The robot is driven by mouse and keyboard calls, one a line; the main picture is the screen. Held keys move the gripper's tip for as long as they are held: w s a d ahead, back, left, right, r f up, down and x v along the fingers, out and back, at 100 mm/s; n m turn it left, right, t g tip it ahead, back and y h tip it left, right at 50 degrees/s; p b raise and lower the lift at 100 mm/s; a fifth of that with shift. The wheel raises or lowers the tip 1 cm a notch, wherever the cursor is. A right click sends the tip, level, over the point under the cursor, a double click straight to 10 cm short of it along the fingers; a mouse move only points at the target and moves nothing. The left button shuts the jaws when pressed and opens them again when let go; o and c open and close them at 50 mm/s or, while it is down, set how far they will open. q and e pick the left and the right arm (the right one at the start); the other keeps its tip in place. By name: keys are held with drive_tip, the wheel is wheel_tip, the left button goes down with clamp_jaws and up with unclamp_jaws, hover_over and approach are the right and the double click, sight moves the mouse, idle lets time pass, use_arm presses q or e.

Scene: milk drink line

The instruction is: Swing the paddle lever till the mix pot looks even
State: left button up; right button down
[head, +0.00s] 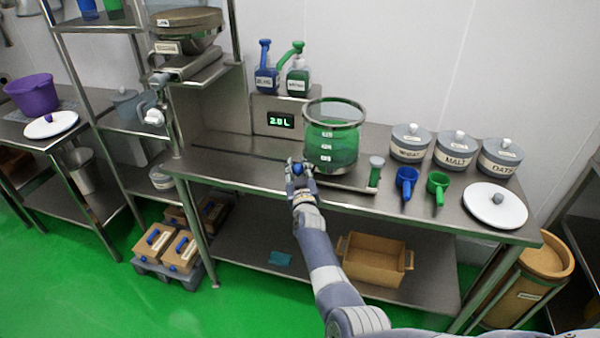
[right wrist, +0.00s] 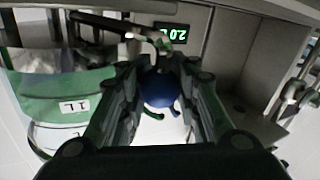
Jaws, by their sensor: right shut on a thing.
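The mix pot (head: 345,157) is a clear vessel with a metal rim and label marks, standing on the steel counter. Its contents look green, darker low down; I cannot tell whether they are even. It also shows at the left of the right wrist view (right wrist: 75,98). My right gripper (head: 299,172) is at the counter's front edge, left of the pot. In the right wrist view its fingers (right wrist: 160,100) are closed around a blue ball knob (right wrist: 160,88), which looks like the paddle lever's handle. The rest of the lever is mostly hidden. My left gripper is out of view.
A green display (head: 281,120) stands behind, with blue (head: 266,80) and green (head: 298,78) pump bottles above. Right of the pot are blue (head: 406,181) and green (head: 438,185) scoops, labelled canisters (head: 456,152) and a white lid (head: 495,207).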

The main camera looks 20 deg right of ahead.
drive_tip(key=shift+w+a+r, duration=0.1)
drive_tip(key=shift+w+a, duration=0.1)
drive_tip(key=shift+a, duration=0.1)
drive_tip(key=c, duration=1.2)
unclamp_jaws()
drive_tip(key=shift+r, duration=0.1)
drive_tip(key=shift+s, duration=0.1)
drive_tip(key=shift+d, duration=0.15)
